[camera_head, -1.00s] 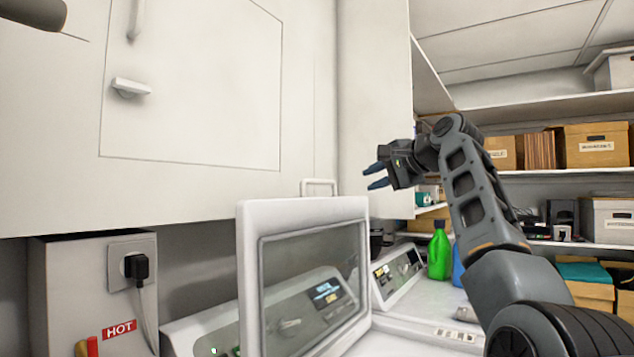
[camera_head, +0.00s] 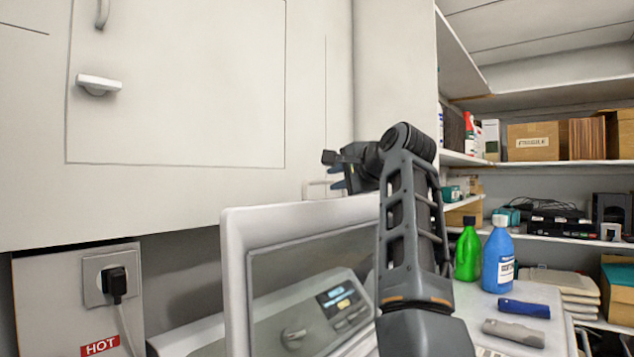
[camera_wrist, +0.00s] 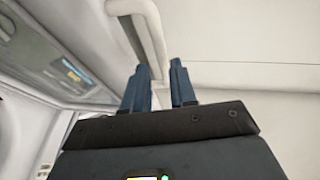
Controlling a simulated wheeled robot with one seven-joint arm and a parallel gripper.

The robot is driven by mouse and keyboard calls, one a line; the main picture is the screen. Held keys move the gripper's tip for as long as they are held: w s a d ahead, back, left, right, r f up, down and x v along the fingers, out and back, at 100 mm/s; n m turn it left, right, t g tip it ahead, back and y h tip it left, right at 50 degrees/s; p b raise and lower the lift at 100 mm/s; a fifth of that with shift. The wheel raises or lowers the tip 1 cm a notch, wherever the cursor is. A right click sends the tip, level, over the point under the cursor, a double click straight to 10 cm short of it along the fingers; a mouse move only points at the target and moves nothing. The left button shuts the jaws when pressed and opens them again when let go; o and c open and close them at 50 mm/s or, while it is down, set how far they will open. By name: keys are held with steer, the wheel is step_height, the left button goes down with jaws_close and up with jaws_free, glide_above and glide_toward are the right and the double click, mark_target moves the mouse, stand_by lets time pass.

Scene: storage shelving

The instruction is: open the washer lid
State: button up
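The washer lid (camera_head: 233,268) has a white frame around a dark glass pane (camera_head: 300,255) and stands raised, close to upright, above the washer. Its white handle (camera_head: 318,189) is at the top edge, partly hidden by my gripper. My gripper (camera_head: 338,180) is at the handle, with its dark fingers pointing left. In the wrist view the two blue fingers (camera_wrist: 160,85) are spread apart. The handle (camera_wrist: 147,30) runs past the fingertips, with its lower end showing in the gap between them. I cannot tell whether they touch. My forearm hides the lid's right edge.
A white wall cabinet (camera_head: 180,90) hangs behind the lid. A green bottle (camera_head: 467,252) and a blue bottle (camera_head: 497,258) stand on the right-hand surface. Shelves with boxes (camera_head: 533,141) are at the right. A plugged outlet (camera_head: 112,279) is at the lower left.

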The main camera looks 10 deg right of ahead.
mark_target(327, 183)
steer(key=shift+p+x, duration=1)
steer(key=shift+x, duration=2.5)
steer(key=shift+f, duration=0.1)
jaws_close()
